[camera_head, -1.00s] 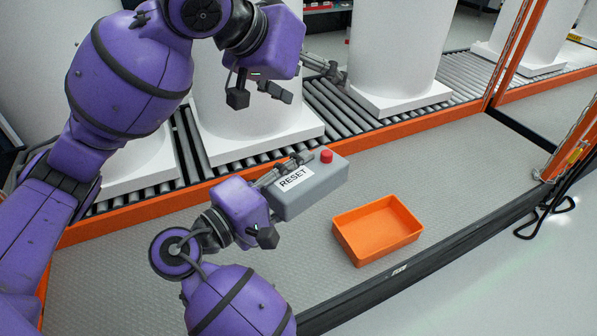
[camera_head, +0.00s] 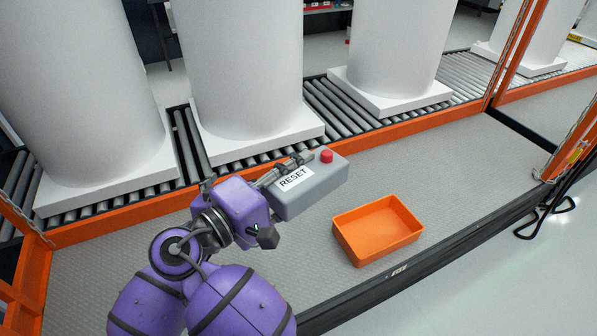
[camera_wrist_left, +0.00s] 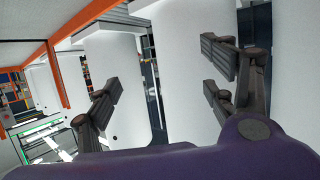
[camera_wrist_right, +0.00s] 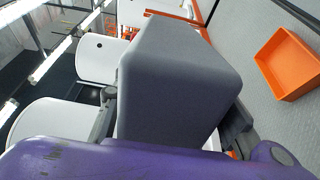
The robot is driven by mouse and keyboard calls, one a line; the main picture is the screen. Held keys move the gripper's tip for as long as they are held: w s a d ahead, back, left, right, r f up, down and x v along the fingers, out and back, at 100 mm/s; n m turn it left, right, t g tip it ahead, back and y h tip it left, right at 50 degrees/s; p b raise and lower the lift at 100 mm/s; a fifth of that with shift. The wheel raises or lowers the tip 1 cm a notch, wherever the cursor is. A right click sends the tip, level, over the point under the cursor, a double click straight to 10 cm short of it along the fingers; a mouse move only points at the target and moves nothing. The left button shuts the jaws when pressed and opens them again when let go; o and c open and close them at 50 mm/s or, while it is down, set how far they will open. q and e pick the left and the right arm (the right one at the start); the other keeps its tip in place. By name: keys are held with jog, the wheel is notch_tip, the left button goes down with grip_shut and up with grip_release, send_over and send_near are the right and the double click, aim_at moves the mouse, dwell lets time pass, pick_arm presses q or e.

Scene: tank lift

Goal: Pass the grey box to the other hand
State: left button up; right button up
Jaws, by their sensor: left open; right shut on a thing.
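The grey box (camera_head: 318,188) has a white RESET label and a red button on its top. It is held above the grey floor, in front of the conveyor. My right gripper (camera_head: 285,180) is shut on the grey box, with one finger lying along its top. In the right wrist view the grey box (camera_wrist_right: 180,85) fills the middle, between the fingers. My left gripper is out of the head view. In the left wrist view my left gripper (camera_wrist_left: 165,90) is open and empty, with white cylinders beyond its fingers.
An orange tray (camera_head: 347,236) lies empty on the floor right of the grey box. A roller conveyor (camera_head: 335,112) with an orange rail runs behind, bearing large white cylinders (camera_head: 240,70). A black edge (camera_head: 440,242) bounds the floor in front. An orange post (camera_head: 515,50) stands at the right.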

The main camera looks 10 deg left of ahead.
pick_arm(q)
jog(key=s+d+f+g, duration=0.1)
jog(key=s+d+f, duration=0.1)
jog(key=s+f, duration=0.5)
jog(key=s+d+f+m+g, duration=0.1)
jog(key=s+f, duration=0.6)
jog(key=s, duration=1)
jog(key=s+d+f+g, duration=0.3)
jog(key=s+f, duration=0.5)
jog(key=s, duration=0.4)
jog(key=shift+s+d+h, duration=0.35)
jog(key=shift+h, duration=0.05)
